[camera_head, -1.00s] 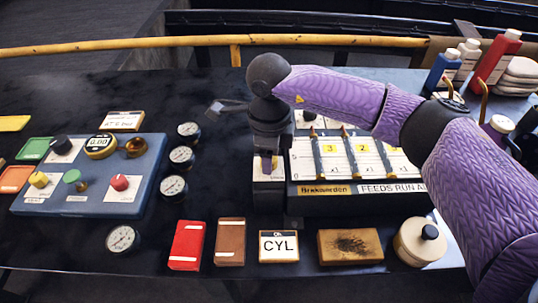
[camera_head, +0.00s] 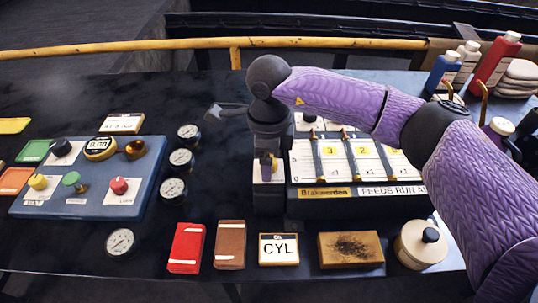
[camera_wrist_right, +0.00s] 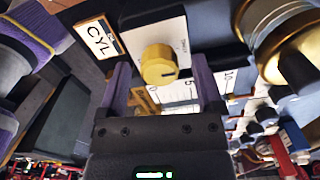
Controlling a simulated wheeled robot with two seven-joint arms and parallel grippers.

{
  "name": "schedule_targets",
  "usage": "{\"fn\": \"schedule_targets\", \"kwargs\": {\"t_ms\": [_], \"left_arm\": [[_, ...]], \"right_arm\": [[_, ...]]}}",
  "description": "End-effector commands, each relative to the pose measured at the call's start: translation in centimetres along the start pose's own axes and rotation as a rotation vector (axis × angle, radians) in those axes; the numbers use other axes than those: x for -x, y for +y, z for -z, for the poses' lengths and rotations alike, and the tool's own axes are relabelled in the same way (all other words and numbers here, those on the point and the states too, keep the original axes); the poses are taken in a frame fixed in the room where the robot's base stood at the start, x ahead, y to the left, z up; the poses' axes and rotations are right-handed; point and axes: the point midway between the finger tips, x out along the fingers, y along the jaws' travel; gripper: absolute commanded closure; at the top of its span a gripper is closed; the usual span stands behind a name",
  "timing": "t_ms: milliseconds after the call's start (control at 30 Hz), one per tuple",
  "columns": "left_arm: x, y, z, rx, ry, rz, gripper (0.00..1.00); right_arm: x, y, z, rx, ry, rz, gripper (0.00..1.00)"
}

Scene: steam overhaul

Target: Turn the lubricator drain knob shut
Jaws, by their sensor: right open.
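The drain knob (camera_wrist_right: 158,65) is a round gold knob with a dark mark, on a white plate (camera_wrist_right: 172,33) at the end of the lubricator. My right gripper (camera_wrist_right: 163,82) is open, its two purple fingers on either side of the knob's near part in the wrist view. I cannot tell whether they touch it. In the head view the right gripper (camera_head: 268,172) points down over the plate at the left end of the lubricator box (camera_head: 355,195) and largely hides the knob. My left gripper is not in view.
A blue control panel (camera_head: 40,208) with several knobs is at left, with gauges (camera_head: 181,160) beside it. Red (camera_head: 186,248) and brown blocks, a CYL card (camera_head: 279,249), a stained block (camera_head: 351,249) and a round tin (camera_head: 421,245) line the front. Bottles (camera_head: 495,58) stand at back right.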

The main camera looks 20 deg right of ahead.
Motion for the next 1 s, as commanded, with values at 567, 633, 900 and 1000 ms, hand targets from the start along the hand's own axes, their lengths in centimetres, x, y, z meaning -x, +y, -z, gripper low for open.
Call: {"fn": "schedule_targets", "kwargs": {"t_ms": [567, 633, 900, 1000], "left_arm": [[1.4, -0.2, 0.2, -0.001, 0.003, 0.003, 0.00], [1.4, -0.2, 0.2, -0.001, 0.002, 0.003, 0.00], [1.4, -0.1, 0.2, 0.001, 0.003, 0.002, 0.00], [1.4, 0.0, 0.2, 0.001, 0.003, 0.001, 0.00]], "right_arm": [[9.6, 0.0, 0.0, 0.000, -0.001, 0.001, 0.15], [9.9, 0.0, 0.0, 0.000, 0.000, 0.001, 0.15], [9.9, 0.0, 0.0, 0.000, 0.000, 0.000, 0.15], [9.9, 0.0, 0.0, 0.000, 0.000, 0.000, 0.15]]}}
